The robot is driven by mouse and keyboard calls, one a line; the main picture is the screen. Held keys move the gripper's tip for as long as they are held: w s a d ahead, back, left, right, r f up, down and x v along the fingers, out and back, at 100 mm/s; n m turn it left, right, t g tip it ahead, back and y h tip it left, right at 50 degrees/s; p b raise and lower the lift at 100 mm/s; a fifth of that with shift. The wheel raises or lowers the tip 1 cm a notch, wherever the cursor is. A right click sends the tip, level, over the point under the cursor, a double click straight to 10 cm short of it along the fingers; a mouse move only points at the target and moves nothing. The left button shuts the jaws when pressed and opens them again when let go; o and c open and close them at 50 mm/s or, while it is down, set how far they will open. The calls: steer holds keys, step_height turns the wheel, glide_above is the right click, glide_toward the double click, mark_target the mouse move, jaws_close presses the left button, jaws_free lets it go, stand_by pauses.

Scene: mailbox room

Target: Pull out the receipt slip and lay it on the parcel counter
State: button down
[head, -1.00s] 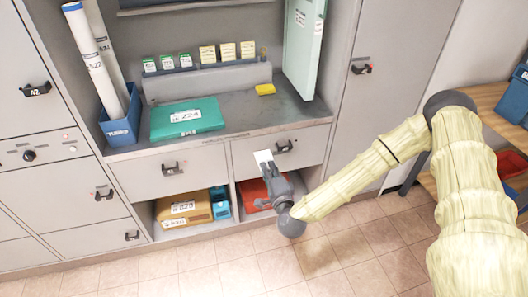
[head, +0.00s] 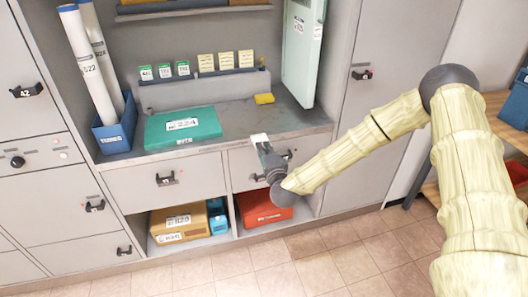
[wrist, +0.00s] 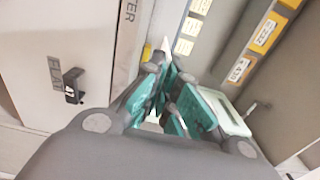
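The white receipt slip (head: 259,139) is pinched at the tip of my gripper (head: 264,147). In the head view it shows against the front edge of the grey parcel counter (head: 237,116); whether it touches the counter cannot be told. In the wrist view the slip (wrist: 165,45) is a thin pale piece at the fingertips (wrist: 166,62), seen nearly edge-on. The fingers look closed on it, and they partly hide it.
A teal parcel (head: 183,126) lies on the counter's left, beside a blue bin (head: 117,136) of tubes. A small yellow block (head: 264,99) sits near the back. A tall pale green panel (head: 303,50) stands at the right. The counter's middle is clear.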

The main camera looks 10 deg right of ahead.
steer(key=shift+w+a+f+b, duration=0.1)
steer(key=shift+w+f+b, duration=0.65)
steer(key=shift+w, duration=0.95)
steer(key=shift+w+a+f+b, duration=0.1)
steer(key=shift+w+f+b, duration=0.7)
steer(key=shift+w, duration=0.9)
steer(key=shift+w+f+b, duration=0.55)
steer(key=shift+w+b, duration=0.35)
steer(key=shift+w, duration=0.8)
steer(key=c, duration=1.6)
jaws_free()
steer(key=shift+o, duration=0.2)
steer(key=shift+s, duration=0.15)
steer(key=s, duration=0.9)
steer(key=shift+s+d+p, duration=0.2)
steer(key=shift+s+p, duration=0.15)
steer(key=shift+p, duration=0.05)
